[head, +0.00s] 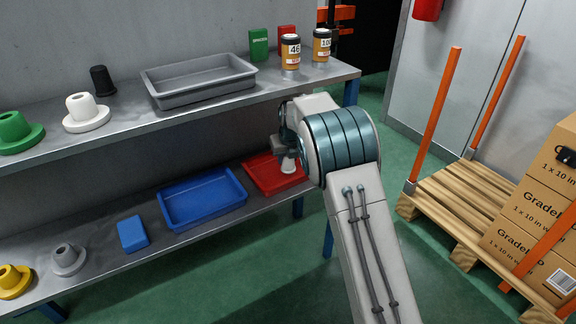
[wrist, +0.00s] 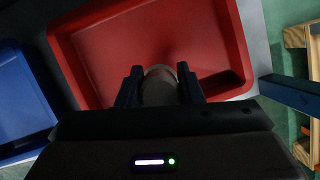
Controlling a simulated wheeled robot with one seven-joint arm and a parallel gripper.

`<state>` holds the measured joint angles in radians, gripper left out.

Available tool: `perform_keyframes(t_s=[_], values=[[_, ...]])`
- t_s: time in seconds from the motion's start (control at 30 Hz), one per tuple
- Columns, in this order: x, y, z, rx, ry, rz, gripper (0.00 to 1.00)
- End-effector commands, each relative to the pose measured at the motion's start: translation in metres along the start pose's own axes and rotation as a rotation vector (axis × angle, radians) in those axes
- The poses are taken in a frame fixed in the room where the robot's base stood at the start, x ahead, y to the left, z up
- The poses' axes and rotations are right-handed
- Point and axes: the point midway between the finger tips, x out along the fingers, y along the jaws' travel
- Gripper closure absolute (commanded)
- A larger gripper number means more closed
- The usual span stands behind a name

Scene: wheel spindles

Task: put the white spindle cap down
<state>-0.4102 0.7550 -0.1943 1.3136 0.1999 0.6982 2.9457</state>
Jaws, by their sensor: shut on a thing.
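My gripper (head: 286,152) is shut on a small pale cap, the white spindle cap (head: 289,165), over the red tray (head: 262,175) on the lower shelf. In the wrist view the cap (wrist: 159,88) sits between the two dark fingers (wrist: 160,74), with the red tray (wrist: 215,45) beyond it. The cap's lower end shows white in the head view; the rest is hidden by my gripper. I cannot tell whether it touches the tray floor. The visible tray floor is otherwise empty.
A blue tray (head: 203,199) stands left of the red one, with a blue box (head: 132,233) beside it. The upper shelf holds a grey tray (head: 200,80), a white flanged piece (head: 85,113) and a black cap (head: 102,80). A pallet (head: 450,205) stands right.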

Motion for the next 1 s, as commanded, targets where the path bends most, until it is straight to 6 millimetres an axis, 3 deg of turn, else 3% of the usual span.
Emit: perform_keyframes(t_s=[0.07,0.3,0.67,0.7,0.77,1.0], values=[[0.003,-0.001,0.004,0.000,-0.001,-0.001,0.92],[0.035,0.000,-0.011,0.000,0.000,-0.001,0.92],[0.037,0.001,-0.011,0.000,0.000,-0.001,0.92],[0.037,0.001,-0.011,0.001,0.000,0.000,0.61],[0.036,0.001,-0.011,0.001,-0.001,0.000,0.44],[0.036,0.001,-0.011,0.000,-0.001,-0.001,0.44]])
